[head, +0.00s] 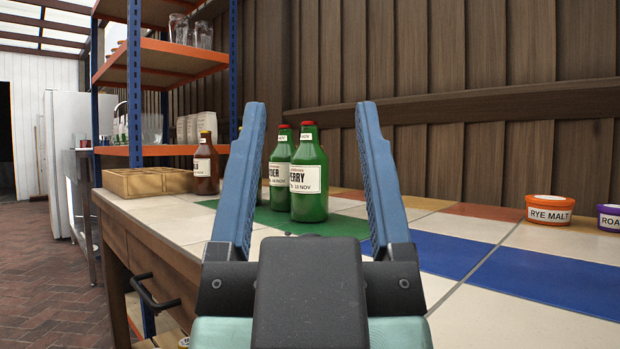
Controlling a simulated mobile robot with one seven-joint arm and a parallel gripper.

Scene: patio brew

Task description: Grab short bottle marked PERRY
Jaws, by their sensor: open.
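The green bottle whose label ends in "ERRY" (309,178) stands upright on the tiled counter, with a red cap. A second green bottle with a label ending in "DER" (279,172) stands just behind and left of it, partly hidden by my left finger and the first bottle. My gripper (309,112) is open and empty. Its two blue fingers frame both bottles in the picture, and the bottles appear beyond them. I cannot tell the exact gap between the fingers and the bottle.
A brown bottle (206,166) and a wooden crate (148,182) stand on the counter's left. Tubs marked RYE MALT (549,212) and "ROA" (610,218) sit at right. A shelf rack (134,90) rises behind left. The blue-tiled counter area (500,270) is clear.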

